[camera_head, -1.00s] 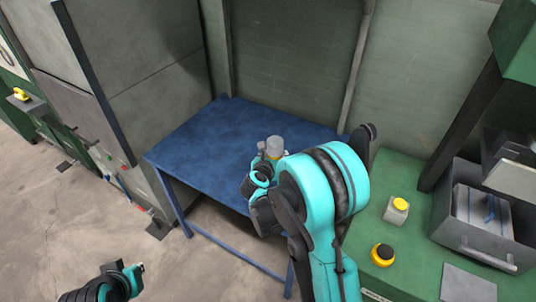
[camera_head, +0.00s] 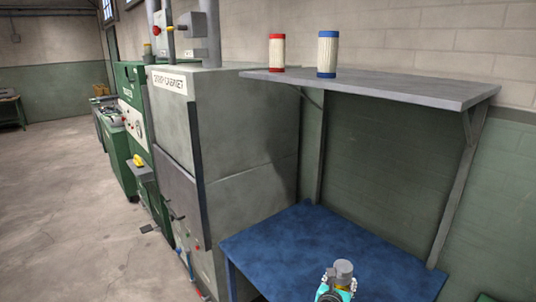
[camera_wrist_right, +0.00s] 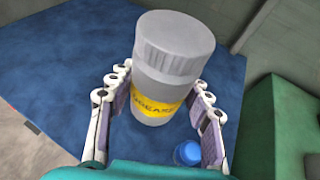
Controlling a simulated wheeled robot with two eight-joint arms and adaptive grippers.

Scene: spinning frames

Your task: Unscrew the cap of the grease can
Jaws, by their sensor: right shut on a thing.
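The grease can is a grey cylinder with a yellow label and a ribbed grey cap. In the right wrist view the can (camera_wrist_right: 155,92) sits between the two fingers of my right gripper (camera_wrist_right: 158,112), which is shut on its body. Its cap (camera_wrist_right: 174,38) is on top and clear of the fingers. In the head view the can's cap (camera_head: 344,268) shows at the bottom, over the blue table, with my right gripper (camera_head: 338,286) around the can below it. My left gripper is not in view.
The blue table (camera_head: 290,245) is mostly bare. A small blue round thing (camera_wrist_right: 187,153) shows below the can. A shelf (camera_head: 400,87) above holds a red-capped canister (camera_head: 277,54) and a blue-capped one (camera_head: 327,54). A grey cabinet (camera_head: 240,130) stands left.

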